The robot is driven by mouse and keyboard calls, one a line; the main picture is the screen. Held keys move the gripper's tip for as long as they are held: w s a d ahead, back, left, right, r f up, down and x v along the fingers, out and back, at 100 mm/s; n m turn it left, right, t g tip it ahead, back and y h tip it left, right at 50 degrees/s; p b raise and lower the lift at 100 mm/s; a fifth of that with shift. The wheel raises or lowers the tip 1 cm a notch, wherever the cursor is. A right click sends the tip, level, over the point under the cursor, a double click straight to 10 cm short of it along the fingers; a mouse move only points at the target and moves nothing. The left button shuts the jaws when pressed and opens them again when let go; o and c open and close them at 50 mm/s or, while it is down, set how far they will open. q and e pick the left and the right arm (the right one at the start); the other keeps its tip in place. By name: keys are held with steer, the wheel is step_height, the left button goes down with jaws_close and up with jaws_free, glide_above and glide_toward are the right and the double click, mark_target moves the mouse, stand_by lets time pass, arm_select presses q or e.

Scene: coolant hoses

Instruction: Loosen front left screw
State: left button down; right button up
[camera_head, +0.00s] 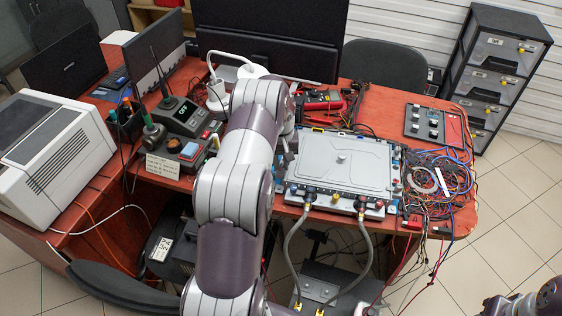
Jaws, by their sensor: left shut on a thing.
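A flat grey unit (345,165) with a raised lid lies on the red-brown table. Two hoses (292,250) run down from fittings on its front edge (311,197). My left arm reaches up from the bottom and bends down at the unit's left side. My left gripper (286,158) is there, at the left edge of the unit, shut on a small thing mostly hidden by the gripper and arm. I cannot make out the front left screw clearly. Part of my right arm shows at the bottom right corner; its gripper is out of view.
Tangled cables (440,180) lie right of the unit, with a dark panel (432,124) behind them. A control box (188,115) and white printer-like machine (50,150) are at left.

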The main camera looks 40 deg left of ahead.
arm_select(q)
steer(key=shift+w+a+r, duration=0.1)
steer(key=shift+w+r, duration=0.05)
steer(key=shift+r, duration=0.05)
steer(key=c, duration=1.1)
jaws_free()
steer(key=shift+o, duration=0.5)
steer(key=shift+f, duration=0.1)
step_height(320, 180, up, 8)
steer(key=shift+f+b, duration=0.1)
steer(key=shift+b, duration=0.3)
step_height(320, 180, up, 5)
steer(key=p, duration=0.4)
glide_above(281, 165)
